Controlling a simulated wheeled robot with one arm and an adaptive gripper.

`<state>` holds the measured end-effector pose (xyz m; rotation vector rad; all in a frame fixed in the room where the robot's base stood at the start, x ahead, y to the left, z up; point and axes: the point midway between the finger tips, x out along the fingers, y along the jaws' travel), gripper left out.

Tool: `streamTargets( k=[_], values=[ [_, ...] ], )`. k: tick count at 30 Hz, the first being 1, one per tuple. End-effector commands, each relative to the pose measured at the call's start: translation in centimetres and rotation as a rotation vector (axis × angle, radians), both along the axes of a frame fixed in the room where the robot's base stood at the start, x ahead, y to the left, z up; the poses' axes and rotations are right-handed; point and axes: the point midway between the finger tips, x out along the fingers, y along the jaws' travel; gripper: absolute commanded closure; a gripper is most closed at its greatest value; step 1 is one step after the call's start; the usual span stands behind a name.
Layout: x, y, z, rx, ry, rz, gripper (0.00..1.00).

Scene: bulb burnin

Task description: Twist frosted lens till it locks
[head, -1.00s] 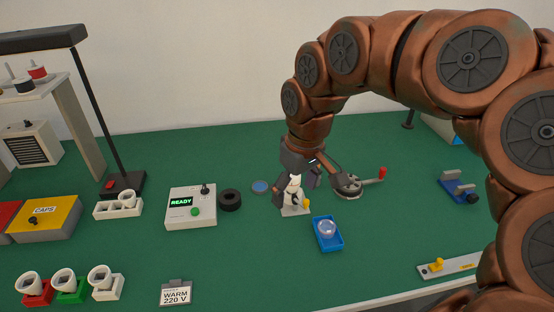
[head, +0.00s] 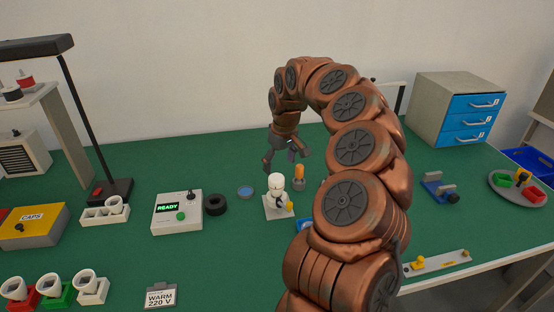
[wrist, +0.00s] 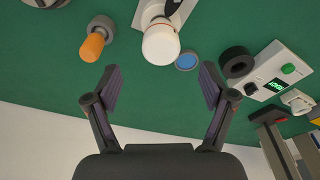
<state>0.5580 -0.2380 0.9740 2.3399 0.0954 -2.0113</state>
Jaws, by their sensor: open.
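A white lamp part (head: 277,197) stands upright on a small white base (head: 279,212) in a head view. Its rounded white top (head: 276,181) looks like the frosted lens; in the wrist view this top (wrist: 161,43) is seen from above. I cannot tell whether it is locked. My gripper (head: 286,166) is open and empty, above and behind the lamp part, apart from it. In the wrist view my gripper (wrist: 160,82) has both fingers spread with only green bench between them, and the white top lies beyond the tips.
An orange-topped piece in a grey holder (head: 299,184) stands right beside the lamp part. A blue disc (head: 245,192), black ring (head: 215,205) and READY box (head: 177,212) lie to the left. My arm covers the bench to the right.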

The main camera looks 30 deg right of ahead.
Motion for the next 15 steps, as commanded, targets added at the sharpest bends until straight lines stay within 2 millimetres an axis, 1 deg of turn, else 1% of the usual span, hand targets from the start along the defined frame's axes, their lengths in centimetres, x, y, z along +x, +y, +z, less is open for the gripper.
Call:
streamTargets(
  k=[9,15],
  values=[
    [0.6,0.2,-4.2,0.002,0.002,0.002,0.17],
    [0.8,0.2,-6.0,0.003,0.002,0.001,0.17]
  ],
)
